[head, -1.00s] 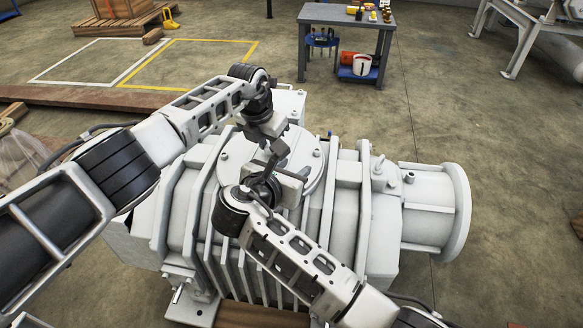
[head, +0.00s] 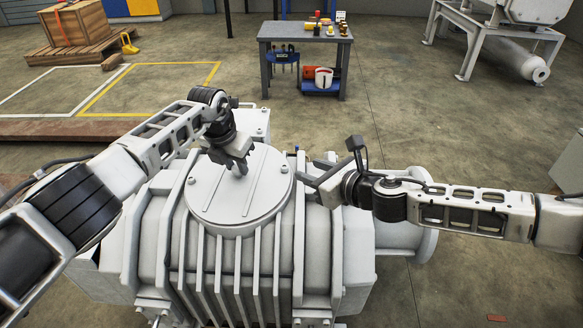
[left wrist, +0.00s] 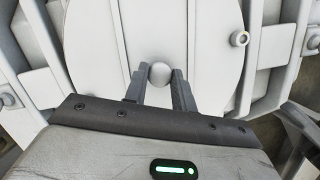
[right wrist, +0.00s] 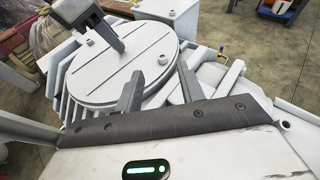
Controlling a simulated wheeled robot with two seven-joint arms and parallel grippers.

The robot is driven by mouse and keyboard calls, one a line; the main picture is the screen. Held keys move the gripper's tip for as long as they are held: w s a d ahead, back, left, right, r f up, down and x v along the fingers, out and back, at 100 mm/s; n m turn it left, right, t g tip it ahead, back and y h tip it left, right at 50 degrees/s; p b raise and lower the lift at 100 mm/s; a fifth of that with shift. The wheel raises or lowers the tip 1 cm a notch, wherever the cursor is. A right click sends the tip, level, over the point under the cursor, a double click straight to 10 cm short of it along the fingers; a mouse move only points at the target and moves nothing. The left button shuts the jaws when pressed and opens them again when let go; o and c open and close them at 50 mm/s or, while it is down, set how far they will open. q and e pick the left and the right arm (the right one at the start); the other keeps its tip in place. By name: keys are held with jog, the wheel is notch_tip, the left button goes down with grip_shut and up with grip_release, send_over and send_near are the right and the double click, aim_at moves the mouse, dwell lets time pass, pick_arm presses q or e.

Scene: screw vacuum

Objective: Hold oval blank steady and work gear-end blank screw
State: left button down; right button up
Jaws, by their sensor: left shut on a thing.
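The oval blank (head: 255,200) is a round, flat, pale cover on top of the grey pump body. My left gripper (head: 238,170) comes down on it from behind and is shut on its small round knob (left wrist: 160,75). The blank also fills the middle of the left wrist view (left wrist: 165,30). Small screw heads sit near its rim, one (head: 284,168) at its right side and another in the right wrist view (right wrist: 163,59). I cannot tell which is the gear-end one. My right gripper (head: 308,172) is open and empty, just right of the blank, with fingers apart.
The ribbed pump body (head: 240,265) fills the foreground, with a flanged pipe end (head: 425,242) at right. A small brass fitting (right wrist: 222,50) stands beside the blank. A tool table (head: 304,36) stands behind across open floor.

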aim_at(285, 167)
jog(key=shift+g+y, duration=0.3)
jog(key=shift+g, duration=0.3)
jog(key=x, duration=0.6)
jog(key=d+f+x, duration=0.1)
jog(key=x, duration=0.2)
jog(key=shift+w, duration=0.25)
grip_shut()
